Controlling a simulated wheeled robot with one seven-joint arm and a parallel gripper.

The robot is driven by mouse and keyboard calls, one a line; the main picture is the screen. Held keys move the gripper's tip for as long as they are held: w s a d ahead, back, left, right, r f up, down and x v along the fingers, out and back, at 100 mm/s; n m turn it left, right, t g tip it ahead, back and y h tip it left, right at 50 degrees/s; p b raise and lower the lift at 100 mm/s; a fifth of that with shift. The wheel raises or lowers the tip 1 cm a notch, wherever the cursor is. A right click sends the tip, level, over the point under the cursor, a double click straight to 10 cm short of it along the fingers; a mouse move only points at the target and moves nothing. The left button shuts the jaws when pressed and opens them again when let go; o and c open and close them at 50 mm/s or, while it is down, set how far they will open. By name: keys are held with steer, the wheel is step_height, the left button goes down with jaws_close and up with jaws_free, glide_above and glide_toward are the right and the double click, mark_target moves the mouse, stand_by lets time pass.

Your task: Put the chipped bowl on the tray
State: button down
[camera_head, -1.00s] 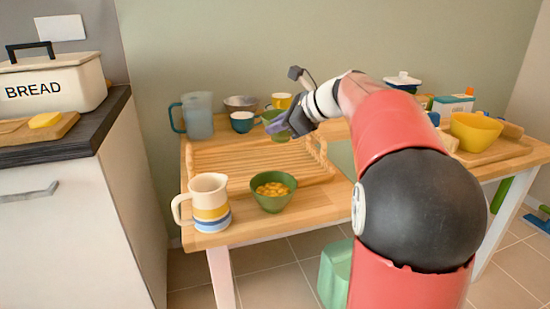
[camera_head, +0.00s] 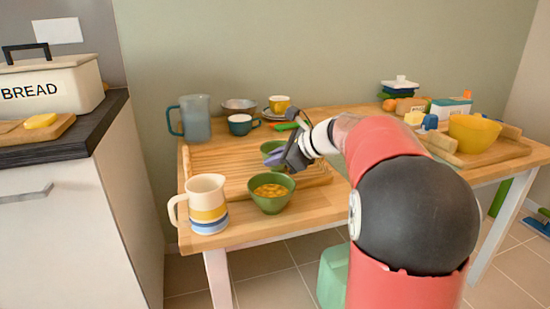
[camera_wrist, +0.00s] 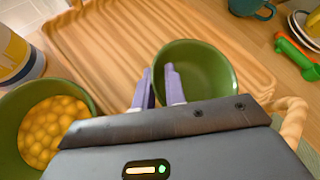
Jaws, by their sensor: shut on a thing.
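A plain green bowl (camera_head: 270,147) is held at its rim by my gripper (camera_head: 282,160), partly hidden behind it in the head view. In the wrist view the empty bowl (camera_wrist: 210,65) has the gripper's purple fingers (camera_wrist: 160,90) at its left wall, one inside and one outside. No chip is visible from here. The ridged wooden tray (camera_head: 215,165) lies beneath the bowl, which is over its right part. I cannot tell whether the bowl touches the tray.
A second green bowl with yellow contents (camera_head: 270,192) and a striped pitcher (camera_head: 207,205) stand at the tray's front edge. A blue-grey jug (camera_head: 197,118), teal mug (camera_head: 240,124) and grey bowl (camera_head: 240,106) stand behind. A yellow bowl (camera_head: 474,132) is at right. The tray's left part is clear.

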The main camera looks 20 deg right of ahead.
steer(key=c, duration=1.4)
jaws_free()
steer(key=shift+c, duration=0.2)
steer(key=shift+r, duration=0.2)
steer(key=v, duration=1.2)
steer(key=shift+p, duration=0.3)
steer(key=shift+f, duration=0.1)
